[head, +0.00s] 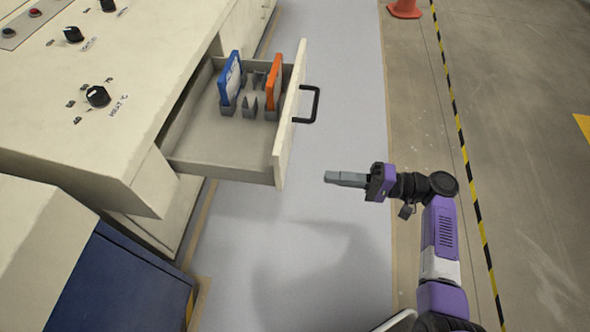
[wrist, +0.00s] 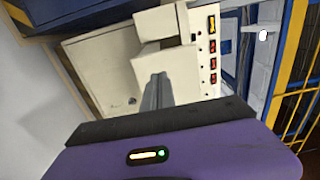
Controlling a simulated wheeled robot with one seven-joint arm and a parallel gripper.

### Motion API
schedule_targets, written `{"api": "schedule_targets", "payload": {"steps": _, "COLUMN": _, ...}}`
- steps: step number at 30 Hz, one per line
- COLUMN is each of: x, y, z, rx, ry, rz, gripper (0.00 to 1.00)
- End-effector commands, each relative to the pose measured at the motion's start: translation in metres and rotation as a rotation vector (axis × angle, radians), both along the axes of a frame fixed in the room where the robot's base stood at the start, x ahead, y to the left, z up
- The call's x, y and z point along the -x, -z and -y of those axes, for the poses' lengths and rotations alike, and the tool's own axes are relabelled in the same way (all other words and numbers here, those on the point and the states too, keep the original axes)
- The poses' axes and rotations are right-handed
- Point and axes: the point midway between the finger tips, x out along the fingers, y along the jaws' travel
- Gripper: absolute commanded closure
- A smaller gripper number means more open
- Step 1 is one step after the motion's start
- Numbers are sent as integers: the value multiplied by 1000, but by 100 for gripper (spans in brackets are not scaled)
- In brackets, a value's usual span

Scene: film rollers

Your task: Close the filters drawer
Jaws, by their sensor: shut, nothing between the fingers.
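The drawer (head: 229,140) stands pulled out of the cream cabinet, its inside showing in the head view. Its cream front panel (head: 289,127) carries a black bar handle (head: 311,104). A blue filter (head: 230,79) and an orange filter (head: 274,82) stand upright in grey holders inside it. My gripper (head: 328,177) is shut and empty. It appears to the right of the drawer front and below the handle in the picture, apart from both. In the wrist view my shut fingers (wrist: 156,93) point away from the camera toward cream cabinet surfaces.
The cream cabinet top (head: 120,60) has several black knobs. A dark blue cabinet (head: 115,285) stands at lower left. The pale floor strip (head: 345,60) right of the drawer is clear. An orange cone (head: 404,8) and a yellow-black floor line (head: 452,95) lie farther right.

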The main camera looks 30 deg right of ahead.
Motion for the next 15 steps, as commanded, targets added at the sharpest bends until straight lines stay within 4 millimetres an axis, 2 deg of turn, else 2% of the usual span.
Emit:
{"api": "schedule_targets", "payload": {"steps": 1, "x": -5, "y": 0, "z": -10, "rx": -1, "ry": -4, "rz": -1, "gripper": 100}}
{"api": "schedule_targets", "payload": {"steps": 9, "x": -36, "y": 0, "z": -51, "rx": 1, "ry": -2, "rz": -1, "gripper": 100}}
{"api": "schedule_targets", "payload": {"steps": 15, "x": -52, "y": 0, "z": -72, "rx": 2, "ry": 0, "rz": -1, "gripper": 100}}
